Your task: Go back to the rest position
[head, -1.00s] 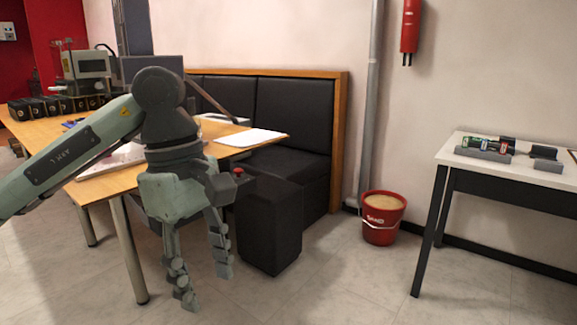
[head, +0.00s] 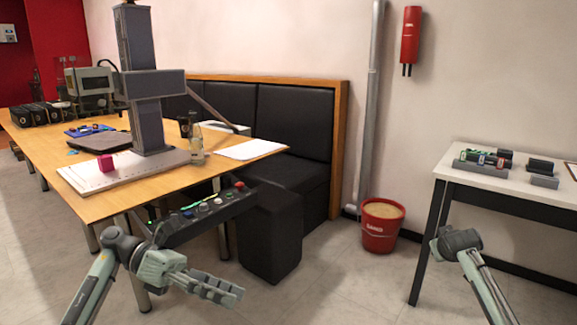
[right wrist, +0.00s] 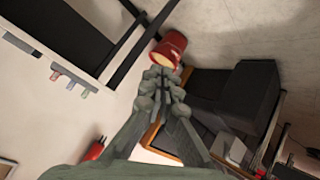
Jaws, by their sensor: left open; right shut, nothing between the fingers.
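My left gripper (head: 222,288) hangs low in front of the wooden table in the head view, clear of the table top. It is seen side-on, open and empty. Part of my right arm (head: 460,245) shows in front of the white side table in the head view, but its gripper is not visible there. In the right wrist view my right gripper (right wrist: 163,82) has its fingers together with nothing between them.
A red bucket (head: 381,226) stands on the floor near the wall. The white side table (head: 510,185) holds several cylinders.

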